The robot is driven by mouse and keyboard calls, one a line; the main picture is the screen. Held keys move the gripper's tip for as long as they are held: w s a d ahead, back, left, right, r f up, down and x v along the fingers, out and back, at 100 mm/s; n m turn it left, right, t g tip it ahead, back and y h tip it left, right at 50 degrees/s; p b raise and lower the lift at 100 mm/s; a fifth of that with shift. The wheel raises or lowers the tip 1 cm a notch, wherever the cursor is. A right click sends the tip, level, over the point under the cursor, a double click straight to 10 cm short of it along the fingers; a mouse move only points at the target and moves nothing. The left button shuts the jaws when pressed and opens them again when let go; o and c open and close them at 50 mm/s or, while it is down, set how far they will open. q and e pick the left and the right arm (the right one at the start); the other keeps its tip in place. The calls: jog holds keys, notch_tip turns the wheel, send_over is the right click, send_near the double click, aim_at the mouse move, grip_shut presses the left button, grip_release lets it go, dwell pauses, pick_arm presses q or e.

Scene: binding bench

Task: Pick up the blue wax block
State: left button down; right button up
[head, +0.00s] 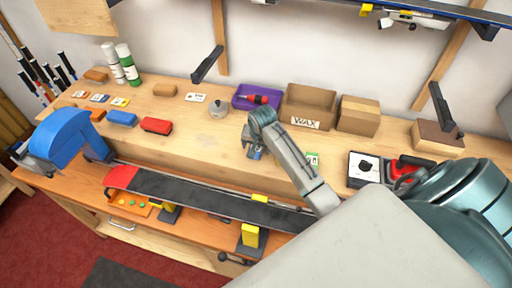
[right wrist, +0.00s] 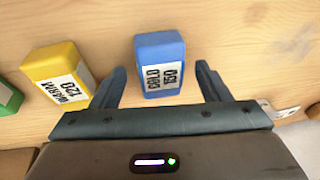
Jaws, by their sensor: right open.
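The blue wax block (right wrist: 158,48) lies on the wooden bench in the right wrist view, with a white label reading upside down from here. My right gripper (right wrist: 160,69) is open, with one finger on each side of the block's near part. Gaps show between the block and both fingers. In the head view my right gripper (head: 254,148) is over the middle of the bench, and only a small bit of the blue block (head: 257,155) shows below it. My left gripper is not in view.
A yellow block (right wrist: 58,76) lies left of the blue one in the right wrist view, with a green block (right wrist: 8,98) farther left. In the head view, a purple tray (head: 243,102) and a cardboard WAX box (head: 308,106) stand behind. A ski (head: 200,193) lies in front.

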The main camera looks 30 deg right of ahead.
jog(key=c, duration=1.1)
